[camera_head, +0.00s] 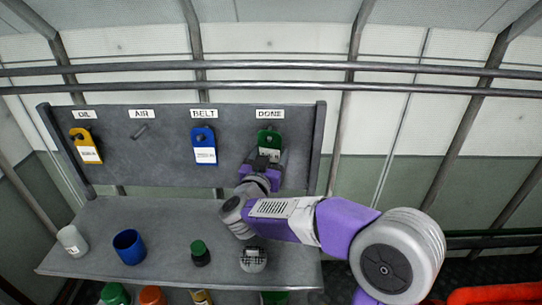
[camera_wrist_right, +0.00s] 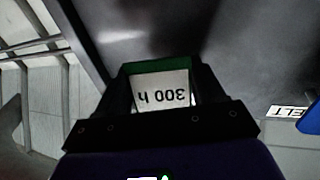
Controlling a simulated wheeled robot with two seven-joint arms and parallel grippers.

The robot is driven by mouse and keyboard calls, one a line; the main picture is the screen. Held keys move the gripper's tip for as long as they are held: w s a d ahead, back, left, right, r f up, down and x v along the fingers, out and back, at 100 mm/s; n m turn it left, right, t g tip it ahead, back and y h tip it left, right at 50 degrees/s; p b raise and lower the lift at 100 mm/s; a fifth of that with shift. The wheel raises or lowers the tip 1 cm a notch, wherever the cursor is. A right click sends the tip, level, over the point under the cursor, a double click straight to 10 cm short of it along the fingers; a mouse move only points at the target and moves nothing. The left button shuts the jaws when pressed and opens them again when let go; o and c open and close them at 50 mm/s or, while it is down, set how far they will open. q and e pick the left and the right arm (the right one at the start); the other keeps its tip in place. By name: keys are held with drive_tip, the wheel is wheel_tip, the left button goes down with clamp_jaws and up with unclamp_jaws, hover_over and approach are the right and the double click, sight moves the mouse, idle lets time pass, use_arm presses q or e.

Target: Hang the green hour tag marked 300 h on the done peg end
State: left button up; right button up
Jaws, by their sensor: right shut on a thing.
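The green tag (camera_head: 270,139) is at the board's right end, just under the DONE label (camera_head: 270,113). My right gripper (camera_head: 268,160) is shut on its lower part. In the right wrist view the tag's white label (camera_wrist_right: 162,92) reads 300 h upside down, between the fingers of my right gripper (camera_wrist_right: 160,95). The done peg is hidden behind the tag and gripper, so I cannot tell whether the tag is on it. My left gripper is not in view.
A yellow tag (camera_head: 86,146) hangs under OIL and a blue tag (camera_head: 204,146) under BELT. The AIR peg (camera_head: 139,132) is bare. A white cup (camera_head: 72,240), blue cup (camera_head: 130,246) and green-capped bottle (camera_head: 200,253) stand on the shelf (camera_head: 165,222) below.

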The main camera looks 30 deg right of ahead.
drive_tip(key=shift+w+f, duration=0.1)
drive_tip(key=shift+f, duration=0.6)
drive_tip(key=o, duration=1)
drive_tip(key=shift+w+d, duration=0.1)
drive_tip(key=shift+w, duration=0.05)
drive_tip(key=o, duration=0.3)
drive_tip(key=shift+w+f, duration=0.1)
drive_tip(key=shift+w, duration=0.2)
drive_tip(key=shift+o, duration=0.9)
drive_tip(key=shift+s+r, duration=0.2)
drive_tip(key=shift+r, duration=0.1)
drive_tip(key=v, duration=0.7)
drive_tip(key=shift+s+a, duration=0.2)
drive_tip(key=shift+a, duration=0.1)
drive_tip(key=shift+r, duration=0.1)
